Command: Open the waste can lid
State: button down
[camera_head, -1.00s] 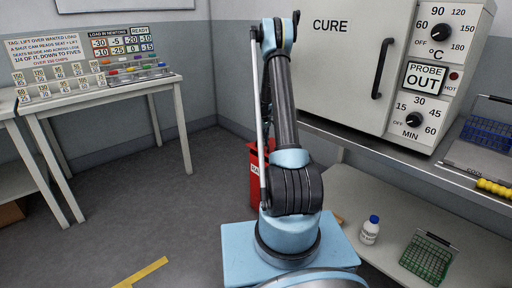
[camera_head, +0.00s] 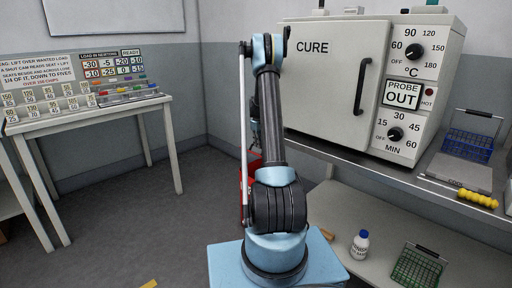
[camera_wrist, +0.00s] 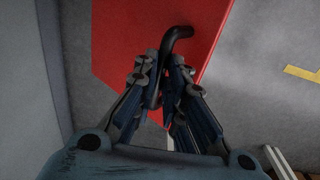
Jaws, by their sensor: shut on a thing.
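The red waste can (camera_head: 253,165) stands on the floor behind my arm in the head view, mostly hidden by the arm. In the wrist view its red surface (camera_wrist: 115,45) fills the upper middle, with a black bent handle (camera_wrist: 178,33) standing out from it. My gripper (camera_wrist: 161,72) has its two fingers on either side of this handle and is shut on it. In the head view my gripper is largely hidden behind the arm. Whether the lid is raised cannot be told.
A cure oven (camera_head: 335,75) stands on a grey bench (camera_head: 385,172) at right. A low shelf below holds a white bottle (camera_head: 360,244) and a green basket (camera_head: 418,268). A white table (camera_head: 95,118) with small loads stands at left. The floor (camera_head: 130,225) between is clear.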

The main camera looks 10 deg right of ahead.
jog(key=shift+d+f, duration=0.15)
jog(key=shift+d, duration=0.4)
jog(key=c, duration=2)
grip_release()
jog(key=o, duration=0.3)
jog(key=shift+w+f, duration=0.45)
jog(key=shift+f, duration=0.3)
jog(key=shift+o, duration=0.2)
jog(key=shift+s+a+r, duration=0.2)
jog(key=shift+a+r, duration=0.05)
jog(key=shift+r, duration=0.25)
notch_tip(320, 180, up, 12)
jog(key=shift+a+f, duration=0.2)
jog(key=shift+a, duration=0.05)
jog(key=shift+s, duration=0.2)
